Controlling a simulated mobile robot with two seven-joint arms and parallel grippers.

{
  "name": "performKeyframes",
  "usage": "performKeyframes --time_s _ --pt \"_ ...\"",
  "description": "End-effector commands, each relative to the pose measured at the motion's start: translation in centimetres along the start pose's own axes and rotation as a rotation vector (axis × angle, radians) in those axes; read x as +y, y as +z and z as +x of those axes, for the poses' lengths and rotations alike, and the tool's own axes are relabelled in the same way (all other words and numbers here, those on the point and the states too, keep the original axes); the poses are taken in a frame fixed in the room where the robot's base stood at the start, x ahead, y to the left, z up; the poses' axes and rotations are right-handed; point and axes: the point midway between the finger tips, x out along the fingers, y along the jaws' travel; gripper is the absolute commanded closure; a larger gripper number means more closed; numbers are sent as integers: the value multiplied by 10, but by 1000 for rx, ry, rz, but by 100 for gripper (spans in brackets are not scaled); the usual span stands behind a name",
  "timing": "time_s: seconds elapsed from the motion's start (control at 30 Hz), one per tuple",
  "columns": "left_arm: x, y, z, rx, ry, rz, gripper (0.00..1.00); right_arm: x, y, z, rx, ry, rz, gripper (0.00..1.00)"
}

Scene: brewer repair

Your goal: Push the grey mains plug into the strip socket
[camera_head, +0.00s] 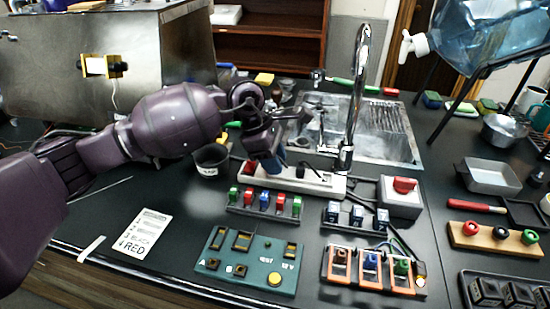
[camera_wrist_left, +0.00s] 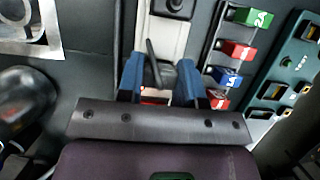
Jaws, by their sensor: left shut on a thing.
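The white strip socket (camera_head: 325,184) lies on the black bench in front of the sink, and it also shows in the left wrist view (camera_wrist_left: 166,38). My left gripper (camera_head: 277,160) points down over the strip's left part. In the left wrist view its blue-padded fingers (camera_wrist_left: 160,82) are shut on the dark grey mains plug (camera_wrist_left: 157,72), with a dark cord or stem standing out of it. The fingers hide the plug's underside, so I cannot tell whether its pins are in a socket. A black plug (camera_wrist_left: 173,7) sits further along the strip. My right gripper is not in view.
A rack of coloured fuses (camera_head: 264,203) stands just in front of the strip. A grey box with a red switch (camera_head: 402,190) is at its right end. The chrome tap (camera_head: 347,120) rises close behind. A black cup (camera_head: 211,160) stands left of the gripper.

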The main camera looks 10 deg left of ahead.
Motion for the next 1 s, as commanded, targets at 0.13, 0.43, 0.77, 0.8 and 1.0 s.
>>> performKeyframes --time_s 0.13,0.43,0.77,0.8,1.0 --pt "0 0 0 -1 1 0 90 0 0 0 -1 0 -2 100" --pt "0 0 0 -1 2 1 90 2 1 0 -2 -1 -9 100" --pt "0 0 0 -1 2 1 90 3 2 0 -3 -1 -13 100" --pt "0 0 0 -1 2 1 90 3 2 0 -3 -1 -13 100" --pt "0 0 0 -1 1 1 41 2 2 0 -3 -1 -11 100"
